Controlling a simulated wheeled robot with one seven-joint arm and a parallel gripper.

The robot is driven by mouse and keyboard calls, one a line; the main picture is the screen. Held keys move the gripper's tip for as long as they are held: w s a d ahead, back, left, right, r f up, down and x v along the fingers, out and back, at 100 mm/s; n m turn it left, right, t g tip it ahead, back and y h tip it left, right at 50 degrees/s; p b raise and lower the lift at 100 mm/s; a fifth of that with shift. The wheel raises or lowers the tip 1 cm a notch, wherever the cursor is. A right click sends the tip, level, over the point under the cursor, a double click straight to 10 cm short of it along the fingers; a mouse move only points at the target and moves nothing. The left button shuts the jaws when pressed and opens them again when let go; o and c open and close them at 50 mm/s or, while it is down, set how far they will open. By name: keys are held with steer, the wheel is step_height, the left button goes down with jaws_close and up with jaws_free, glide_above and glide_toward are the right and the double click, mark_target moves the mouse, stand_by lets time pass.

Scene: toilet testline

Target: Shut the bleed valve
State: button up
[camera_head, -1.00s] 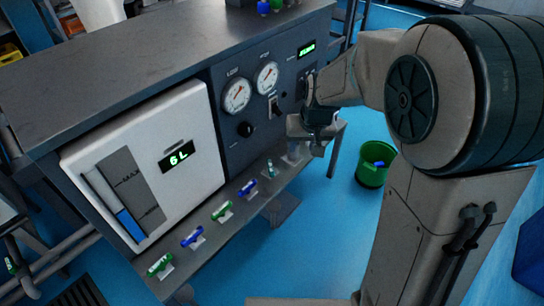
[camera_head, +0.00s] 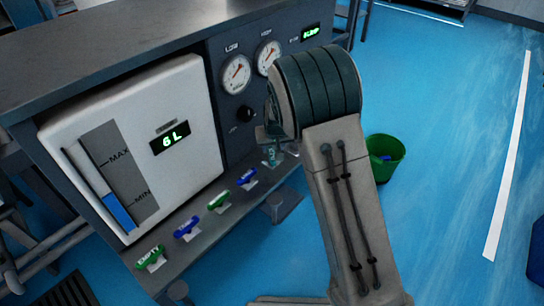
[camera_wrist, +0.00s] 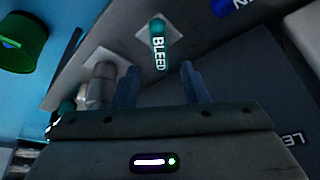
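The bleed valve is a teal handle lettered BLEED (camera_wrist: 158,46) on a pale square plate in the wrist view. Its handle runs nearly vertically in that picture, toward my gripper. In the head view the teal handle (camera_head: 271,156) shows at the right end of the valve row, close beside my arm. My gripper (camera_wrist: 161,80) is open, with its two fingers apart and nothing between them. The handle lies just beyond the fingertips, in line with the gap; I cannot tell whether they touch. In the head view my gripper is mostly hidden behind my arm.
Blue and green valve handles (camera_head: 219,200) line the ledge to the left. A metal fitting (camera_wrist: 98,85) stands left of my fingers. A green bin (camera_head: 386,158) stands on open floor.

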mark_target(271, 153)
steer(key=b+x, duration=0.1)
steer(key=x, duration=0.4)
jaws_close()
